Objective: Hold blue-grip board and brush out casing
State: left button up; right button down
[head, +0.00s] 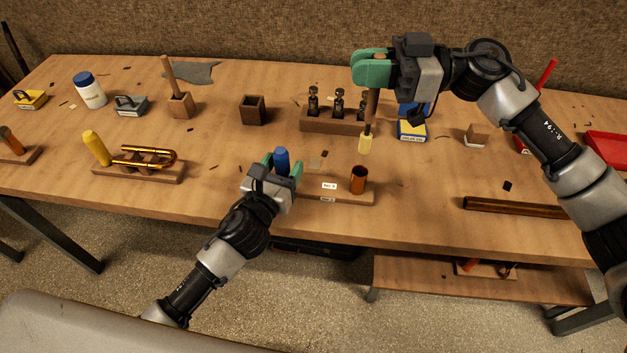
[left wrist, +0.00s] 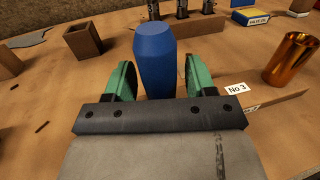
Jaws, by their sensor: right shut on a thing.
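The board (head: 330,196) has an upright blue grip (head: 282,160) at its left end and a copper-coloured casing (head: 358,180) standing at its right; labels mark its front. My left gripper (head: 283,168) has its fingers on either side of the blue grip. In the left wrist view the grip (left wrist: 155,60) stands between the fingers, with a small gap on its right, so the jaws look open. The casing (left wrist: 292,58) also shows there. My right gripper (head: 372,68) is shut on the brush (head: 371,108), holding it upright, pale bristles down, above and slightly behind the casing.
A wooden block with several dark valves (head: 340,122) stands behind the board. An empty wooden box (head: 253,110) is behind left. A yellow-grip board (head: 135,173) with brass tubing lies left. A blue-and-yellow box (head: 411,130) is right of the brush. A dark rod (head: 515,208) lies front right.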

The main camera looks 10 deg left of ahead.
pick_arm(q)
jog(key=shift+o, duration=0.3)
jog(key=shift+s, duration=0.1)
jog(key=shift+s+f, duration=0.1)
jog(key=shift+s, duration=0.2)
jog(key=s+a, duration=0.2)
jog(key=s, duration=0.9)
jog(key=shift+a, duration=0.15)
jog(key=shift+s, duration=0.1)
